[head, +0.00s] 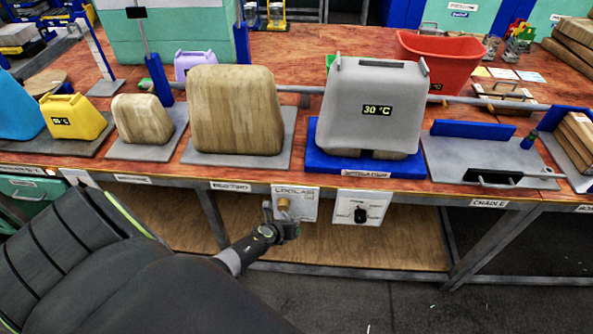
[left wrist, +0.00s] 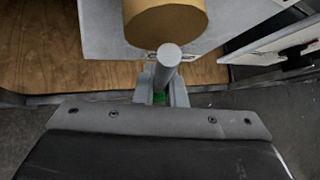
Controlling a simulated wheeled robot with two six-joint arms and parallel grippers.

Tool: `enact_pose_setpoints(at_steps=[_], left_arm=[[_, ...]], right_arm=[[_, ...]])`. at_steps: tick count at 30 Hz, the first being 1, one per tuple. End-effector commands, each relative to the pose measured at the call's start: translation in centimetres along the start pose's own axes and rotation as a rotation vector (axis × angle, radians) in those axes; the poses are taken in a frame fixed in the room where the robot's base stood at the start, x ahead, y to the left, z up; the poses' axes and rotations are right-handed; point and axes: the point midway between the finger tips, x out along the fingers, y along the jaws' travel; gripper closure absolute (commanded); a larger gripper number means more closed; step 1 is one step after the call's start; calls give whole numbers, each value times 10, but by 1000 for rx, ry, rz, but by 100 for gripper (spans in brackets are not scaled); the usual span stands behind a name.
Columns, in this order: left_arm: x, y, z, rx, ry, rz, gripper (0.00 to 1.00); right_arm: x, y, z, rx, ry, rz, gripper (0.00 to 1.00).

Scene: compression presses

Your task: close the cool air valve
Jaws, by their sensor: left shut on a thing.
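The cool air valve is a white panel (head: 307,208) on the table's front edge, labelled "COOL AIR", with a brass round body (head: 283,204). In the left wrist view the brass body (left wrist: 165,22) is at the top, with a grey rod-like handle (left wrist: 168,55) below it. My left gripper (head: 281,222) is at the valve, just below the brass body. In the left wrist view its fingers (left wrist: 166,88) are shut on the grey handle. The fingers partly hide the handle's lower part. My right gripper is not in view.
A white panel with a black knob (head: 361,214) is right of the valve. Above, a grey "30 °C" container (head: 372,105) stands on a blue base (head: 330,160), beside a wooden block (head: 234,108) on a grey plate. A wooden shelf (head: 350,246) lies under the table.

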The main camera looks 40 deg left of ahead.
Motion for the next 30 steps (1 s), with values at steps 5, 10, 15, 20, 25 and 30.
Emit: enact_pose_setpoints(at_steps=[5,10,15,20,25,30], left_arm=[[-4,8,6,104,26,104,100],[-5,17,4,182,47,181,100],[-6,23,4,234,61,233,100],[-7,26,3,263,69,262,100],[-7,28,3,277,72,274,100],[-7,28,3,280,72,276,100]], right_arm=[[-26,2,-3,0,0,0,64],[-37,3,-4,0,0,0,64],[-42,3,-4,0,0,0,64],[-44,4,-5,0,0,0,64],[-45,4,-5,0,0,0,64],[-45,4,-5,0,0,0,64]])
